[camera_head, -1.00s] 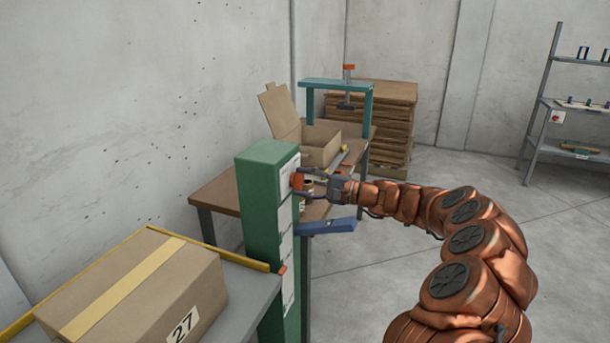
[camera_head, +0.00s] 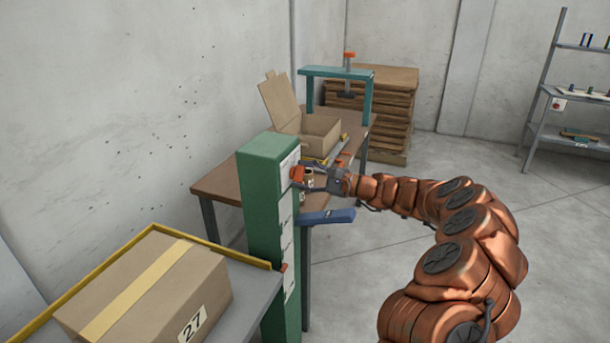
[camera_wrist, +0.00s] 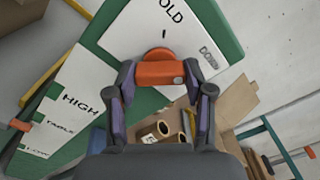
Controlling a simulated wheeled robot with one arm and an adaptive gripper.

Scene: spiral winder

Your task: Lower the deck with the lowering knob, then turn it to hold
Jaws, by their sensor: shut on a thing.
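The orange lowering knob (camera_head: 297,174) sits on the upper face of the green column (camera_head: 268,195). In the wrist view the knob (camera_wrist: 158,74) lies between both fingers of my gripper (camera_wrist: 160,82), which is shut on it. The white plate (camera_wrist: 140,35) behind it carries the words HOLD, partly cut off, and DOWN. The grey deck (camera_head: 245,300) with a yellow edge stands at the column's left. An orange pointer (camera_head: 284,267) on the deck lies beside the column's scale (camera_wrist: 75,110), marked HIGH, TABLE and a lower, blurred label; its exact reading is unclear.
A taped box marked 27 (camera_head: 150,290) rests on the deck. Behind the column, a brown table (camera_head: 222,187) bears an open carton (camera_head: 318,135) and a teal frame (camera_head: 335,73). A blue bar (camera_head: 326,217) juts out below my gripper.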

